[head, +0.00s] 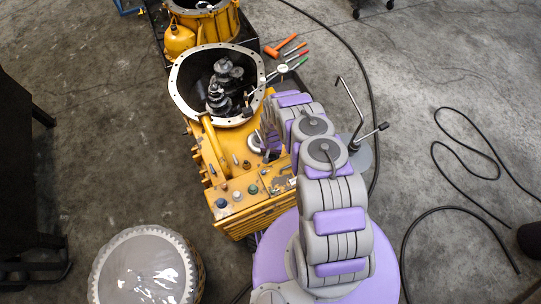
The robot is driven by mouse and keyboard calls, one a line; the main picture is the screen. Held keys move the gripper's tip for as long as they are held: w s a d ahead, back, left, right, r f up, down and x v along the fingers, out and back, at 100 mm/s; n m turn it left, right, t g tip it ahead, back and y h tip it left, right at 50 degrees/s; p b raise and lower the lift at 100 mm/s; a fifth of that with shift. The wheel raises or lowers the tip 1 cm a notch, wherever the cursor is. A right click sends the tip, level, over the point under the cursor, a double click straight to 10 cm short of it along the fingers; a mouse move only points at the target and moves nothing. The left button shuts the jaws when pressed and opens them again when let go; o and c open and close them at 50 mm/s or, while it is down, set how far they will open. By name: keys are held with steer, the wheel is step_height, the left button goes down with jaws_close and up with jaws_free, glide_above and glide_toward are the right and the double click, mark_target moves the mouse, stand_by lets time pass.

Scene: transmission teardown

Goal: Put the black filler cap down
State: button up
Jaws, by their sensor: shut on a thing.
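My gripper (268,138) is over the right side of the yellow transmission housing (225,165), just below and to the right of the large open bell. It is shut on a small dark thing, taken as the black filler cap, which the fingers and arm mostly hide. A pale round ring (255,143) shows on the housing just left of the fingers. I cannot tell whether the cap touches the housing.
Small knobs, one a dark cap (221,203), stand along the housing's near edge. Dark gear parts (222,85) sit inside the bell. Orange-handled tools (281,48) and a dial gauge (283,68) lie to its right. A large round drum (145,268) stands lower left. Cables cross the floor at right.

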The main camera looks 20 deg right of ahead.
steer(key=shift+d+f, duration=0.1)
steer(key=shift+d, duration=0.3)
steer(key=shift+a, duration=0.25)
steer(key=o, duration=1.3)
steer(key=shift+a, duration=0.45)
steer(key=shift+o, duration=0.5)
steer(key=shift+d, duration=0.6)
step_height(320, 180, up, 12)
steer(key=p, duration=0.3)
steer(key=shift+a, duration=0.35)
